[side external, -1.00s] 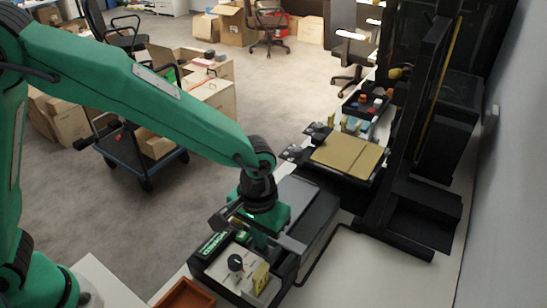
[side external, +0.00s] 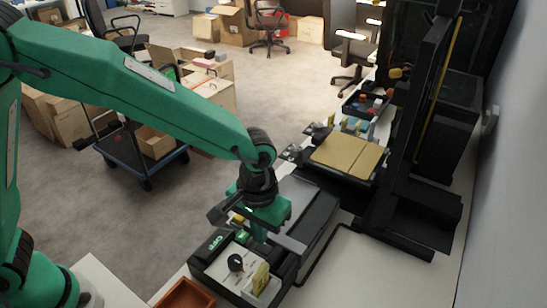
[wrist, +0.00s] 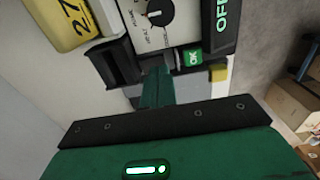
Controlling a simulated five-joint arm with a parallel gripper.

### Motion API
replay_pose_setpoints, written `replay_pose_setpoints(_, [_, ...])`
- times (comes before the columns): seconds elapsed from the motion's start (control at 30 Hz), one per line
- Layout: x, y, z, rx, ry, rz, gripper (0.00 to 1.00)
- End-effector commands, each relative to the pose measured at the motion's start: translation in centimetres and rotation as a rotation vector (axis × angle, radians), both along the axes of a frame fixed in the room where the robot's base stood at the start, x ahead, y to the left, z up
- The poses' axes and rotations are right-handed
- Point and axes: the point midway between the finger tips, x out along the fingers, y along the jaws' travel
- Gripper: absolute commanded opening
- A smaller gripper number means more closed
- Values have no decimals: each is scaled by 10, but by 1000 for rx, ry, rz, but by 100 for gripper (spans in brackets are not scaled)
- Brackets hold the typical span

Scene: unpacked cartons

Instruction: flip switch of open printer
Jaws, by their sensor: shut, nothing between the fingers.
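The printer (side external: 322,212) is a dark, low machine on the light table in the side view. Its near end has a pale panel with a black knob (side external: 236,262), which also shows in the wrist view (wrist: 155,15). A green OK button (wrist: 192,57) sits near a black slot (wrist: 122,64). My gripper (side external: 259,236) is shut and empty over the panel. In the wrist view its fingertips (wrist: 156,72) are between slot and OK button; contact is unclear.
A yellow tag (wrist: 68,20) marked "27" stands on the panel. An orange-brown tray (side external: 184,297) lies at the front. A tall black frame (side external: 420,140) rises to the right of the printer. Bare table (side external: 375,268) lies at the lower right.

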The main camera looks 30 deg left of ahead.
Motion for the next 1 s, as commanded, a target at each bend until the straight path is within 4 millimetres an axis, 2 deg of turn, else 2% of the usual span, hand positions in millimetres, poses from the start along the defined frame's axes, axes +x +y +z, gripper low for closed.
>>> replay_pose_setpoints(0.8, [0, 0, 46, -1, -2, 0, 0])
replay_pose_setpoints(1.0, [0, 0, 51, 0, 0, 0, 0])
